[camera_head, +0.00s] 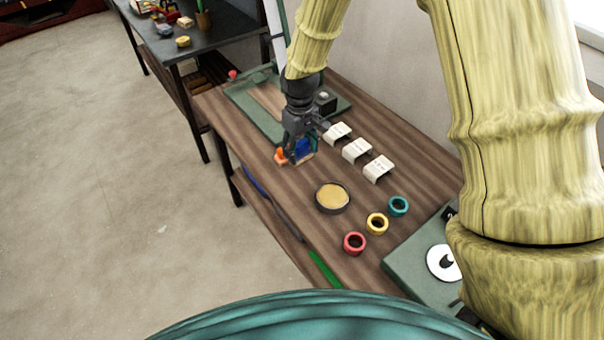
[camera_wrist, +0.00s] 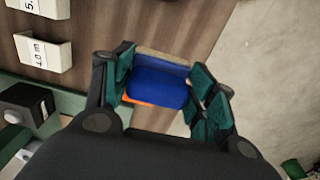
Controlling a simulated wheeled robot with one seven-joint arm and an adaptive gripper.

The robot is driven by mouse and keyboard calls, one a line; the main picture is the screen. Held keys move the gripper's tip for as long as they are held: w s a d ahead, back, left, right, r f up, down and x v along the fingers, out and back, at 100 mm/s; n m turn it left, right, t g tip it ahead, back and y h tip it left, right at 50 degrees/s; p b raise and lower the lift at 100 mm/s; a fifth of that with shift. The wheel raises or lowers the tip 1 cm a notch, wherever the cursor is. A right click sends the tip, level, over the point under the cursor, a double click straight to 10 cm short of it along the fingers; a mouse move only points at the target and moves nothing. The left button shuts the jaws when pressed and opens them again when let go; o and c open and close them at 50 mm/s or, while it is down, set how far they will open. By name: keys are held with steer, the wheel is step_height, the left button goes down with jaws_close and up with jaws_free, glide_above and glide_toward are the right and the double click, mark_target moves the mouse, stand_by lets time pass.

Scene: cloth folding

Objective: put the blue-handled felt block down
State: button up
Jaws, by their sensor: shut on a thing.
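My gripper (camera_head: 296,148) is over the left edge of the wooden bench, near the green frame. In the wrist view my gripper (camera_wrist: 167,92) has its dark green finger pads on both sides of the blue handle of the felt block (camera_wrist: 156,82) and is shut on it. A pale felt strip (camera_wrist: 163,56) shows along the block's far edge. The block's blue also shows in the head view (camera_head: 303,147), partly hidden by the fingers. I cannot tell whether its underside touches the bench.
An orange item (camera_head: 280,156) is close beside the fingers. Several white labelled holders (camera_head: 356,150) stand to the right. A round tin (camera_head: 332,197) and red (camera_head: 354,243), yellow (camera_head: 377,223) and teal (camera_head: 398,206) rings lie nearer.

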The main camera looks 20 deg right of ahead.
mark_target(307, 154)
steer(key=shift+s+d+r, duration=0.1)
steer(key=shift+s+d, duration=0.1)
steer(key=shift+d, duration=0.15)
steer(key=shift+w+d+f, duration=0.1)
steer(key=shift+d+f, duration=0.15)
steer(key=shift+d, duration=0.4)
steer(key=shift+a+f+p, duration=0.1)
steer(key=shift+f+p, duration=0.2)
steer(key=shift+f, duration=0.15)
step_height(307, 154, down, 4)
steer(key=shift+f+p, duration=0.1)
steer(key=shift+p, duration=0.5)
steer(key=shift+f, duration=0.4)
steer(key=shift+f+p, duration=0.9)
steer(key=shift+f, duration=0.85)
steer(key=o, duration=0.9)
